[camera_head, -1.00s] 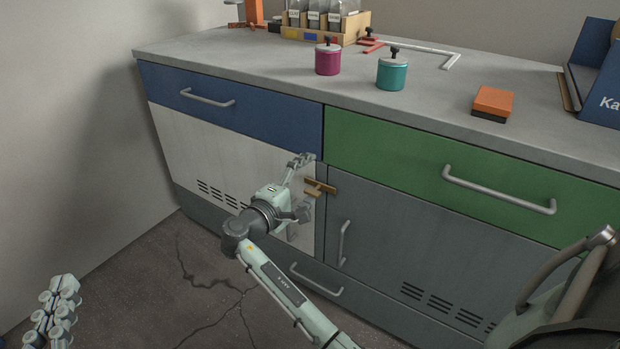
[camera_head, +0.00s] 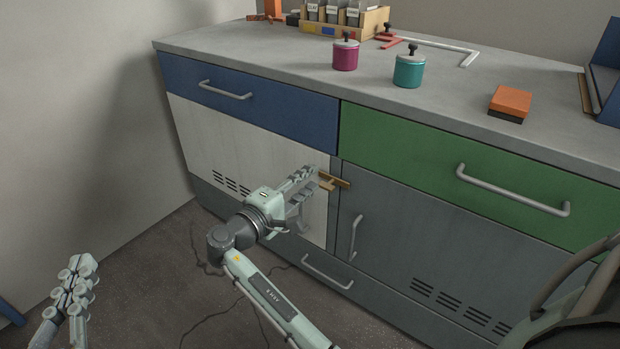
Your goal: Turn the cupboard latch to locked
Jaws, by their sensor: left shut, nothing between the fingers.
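The brass latch (camera_head: 341,183) is a small bar with a tab, lying roughly level across the seam between the pale left door (camera_head: 262,148) and the grey right door (camera_head: 400,230). My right gripper (camera_head: 307,195) is just left of the latch, its fingers pointing toward it. Its fingers look apart, one above the other, with the upper tip close to the latch's left end. I cannot tell whether it touches. My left gripper (camera_head: 76,288) is shut and empty at the lower left, away from the cupboard.
A blue drawer (camera_head: 270,112) and a green drawer (camera_head: 420,145) sit above the doors. On the worktop (camera_head: 270,45) stand a magenta pot (camera_head: 345,54), a teal pot (camera_head: 408,70) and an orange block (camera_head: 510,101).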

